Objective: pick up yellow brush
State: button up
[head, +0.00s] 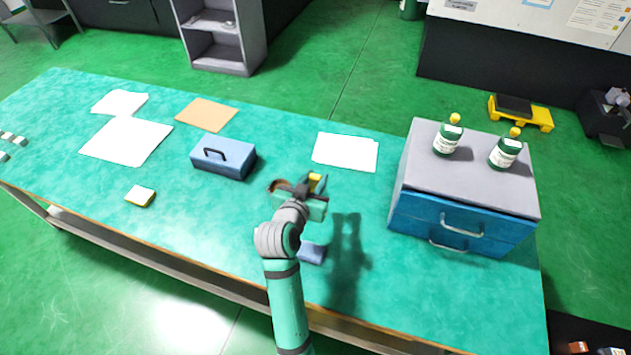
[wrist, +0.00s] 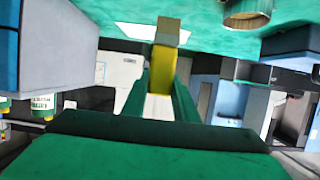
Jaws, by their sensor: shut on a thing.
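The yellow brush (wrist: 163,68) stands between the two green fingers of my gripper (wrist: 160,92) in the wrist view, with a tan end pointing away from my gripper. My gripper is shut on it. In the head view my gripper (head: 316,190) is over the middle of the green table, and only a small yellow part of the brush (head: 316,180) shows; my gripper hides the rest. A shadow of my arm lies on the table to the right, and the brush appears raised above the table.
A brown round thing (head: 276,186) lies just left of my gripper. A blue toolbox (head: 222,157) stands farther left, and a blue block (head: 312,253) lies near my arm. A blue drawer cabinet (head: 462,215) with two green bottles stands right. White sheets (head: 345,152) lie behind.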

jog(key=s+r, duration=0.6)
jog(key=s, duration=0.5)
jog(key=shift+s+r, duration=0.15)
jog(key=shift+r, duration=0.2)
jog(key=shift+a, duration=0.15)
dwell(0.9)
